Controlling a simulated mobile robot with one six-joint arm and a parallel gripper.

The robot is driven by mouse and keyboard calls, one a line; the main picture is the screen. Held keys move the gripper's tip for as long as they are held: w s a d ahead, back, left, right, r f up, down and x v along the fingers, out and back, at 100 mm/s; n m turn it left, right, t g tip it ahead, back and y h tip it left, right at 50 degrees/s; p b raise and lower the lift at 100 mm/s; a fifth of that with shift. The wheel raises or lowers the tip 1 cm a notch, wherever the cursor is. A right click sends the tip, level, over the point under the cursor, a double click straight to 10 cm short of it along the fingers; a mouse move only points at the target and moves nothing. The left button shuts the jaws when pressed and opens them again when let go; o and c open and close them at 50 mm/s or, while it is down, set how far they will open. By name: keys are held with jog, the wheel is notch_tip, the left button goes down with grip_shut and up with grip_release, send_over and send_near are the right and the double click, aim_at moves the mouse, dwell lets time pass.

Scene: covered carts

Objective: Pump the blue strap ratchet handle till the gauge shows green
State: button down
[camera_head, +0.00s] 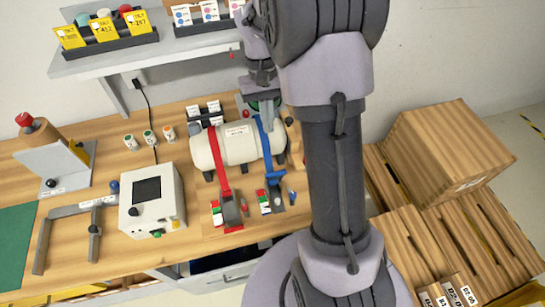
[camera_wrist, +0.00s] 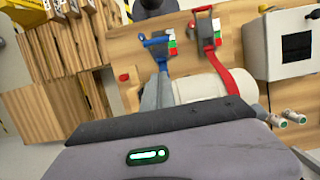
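A white cylindrical tank (camera_head: 236,145) lies on the bench, with a blue strap (camera_head: 265,142) and a red strap (camera_head: 217,158) over it. The blue ratchet handle (camera_head: 275,192) is at the front of the blue strap; it also shows in the wrist view (camera_wrist: 158,43). Its gauge (camera_head: 264,202), beside it, has red, white and green parts; its reading is too small to tell. The red ratchet (camera_head: 231,210) stands to the left with a similar gauge (camera_head: 217,213). My gripper (camera_head: 263,100) is behind the tank, apart from the blue handle.
A white box with a dark screen (camera_head: 148,200) and a grey angled bracket (camera_head: 72,217) are left of the ratchets. Several small bottles (camera_head: 148,137) stand behind the box. Wooden crates (camera_head: 440,145) fill the right. A shelf (camera_head: 150,48) hangs above the bench.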

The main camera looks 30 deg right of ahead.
jog(key=b+x, duration=0.1)
jog(key=x, duration=0.2)
jog(key=s+x, duration=0.1)
jog(key=x, duration=0.3)
jog(key=s+a+b+x, duration=0.1)
jog(key=x, duration=0.2)
jog(key=shift+s+r+b, duration=0.1)
jog(key=shift+s+b, duration=0.15)
jog(key=shift+b, duration=0.1)
jog(key=shift+s, duration=0.2)
jog(key=shift+s, duration=0.15)
